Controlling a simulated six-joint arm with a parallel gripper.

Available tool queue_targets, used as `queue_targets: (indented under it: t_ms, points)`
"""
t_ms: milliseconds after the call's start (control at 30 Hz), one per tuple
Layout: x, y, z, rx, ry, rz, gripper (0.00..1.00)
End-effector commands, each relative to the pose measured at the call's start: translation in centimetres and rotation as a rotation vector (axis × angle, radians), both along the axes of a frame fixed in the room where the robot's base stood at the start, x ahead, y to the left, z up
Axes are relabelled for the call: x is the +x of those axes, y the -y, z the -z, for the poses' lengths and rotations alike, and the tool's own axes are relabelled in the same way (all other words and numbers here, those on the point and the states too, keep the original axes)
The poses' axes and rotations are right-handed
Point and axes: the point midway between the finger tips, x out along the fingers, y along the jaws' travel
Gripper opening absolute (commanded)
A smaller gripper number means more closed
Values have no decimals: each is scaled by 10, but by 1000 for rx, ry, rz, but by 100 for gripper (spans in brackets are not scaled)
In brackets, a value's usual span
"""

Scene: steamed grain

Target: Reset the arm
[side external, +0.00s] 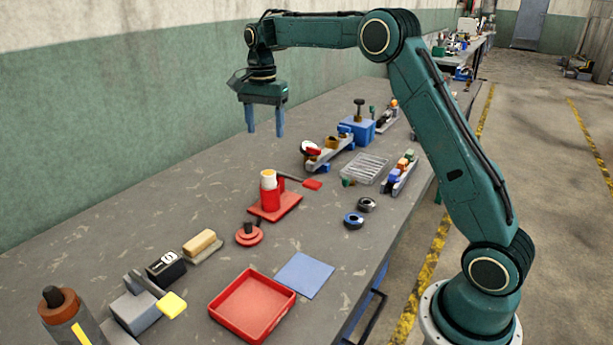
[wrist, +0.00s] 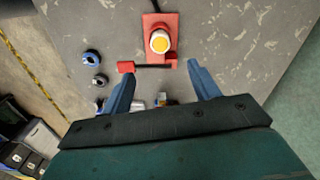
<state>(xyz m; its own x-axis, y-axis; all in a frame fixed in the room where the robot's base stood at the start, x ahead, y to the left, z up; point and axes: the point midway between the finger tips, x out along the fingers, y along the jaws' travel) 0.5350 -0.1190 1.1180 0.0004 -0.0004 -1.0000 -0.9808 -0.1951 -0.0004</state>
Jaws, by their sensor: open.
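My gripper (side external: 265,120) hangs above the far-left part of the grey workbench (side external: 130,235) with its two blue fingers pointing down. The fingers are apart with nothing between them. In the wrist view my gripper (wrist: 160,90) is also open, and the bench lies well below it. My arm is raised and reaches across the bench from the right.
A red stand (side external: 275,208) holds a red and white cylinder with a yellow top (side external: 268,180). A red tray (side external: 252,305), a blue mat (side external: 304,275), a blue box (side external: 356,130) and a wire rack (side external: 366,168) are on the bench.

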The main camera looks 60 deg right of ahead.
Motion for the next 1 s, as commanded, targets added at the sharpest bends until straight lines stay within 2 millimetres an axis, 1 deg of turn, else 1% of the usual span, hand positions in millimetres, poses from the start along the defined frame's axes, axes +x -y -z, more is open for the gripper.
queue_targets:
  t_ms: [467, 633, 767, 867, 1000]
  points:
    - [0, 0, 0, 0, 0, -1, 61]
    - [-5, -3, -5, -1, 8, -22, 61]
    - [-14, -10, -17, -7, 27, -70, 61]
    - [-26, -17, -28, -12, 45, -126, 61]
    - [-49, -30, -47, -24, 79, -223, 61]
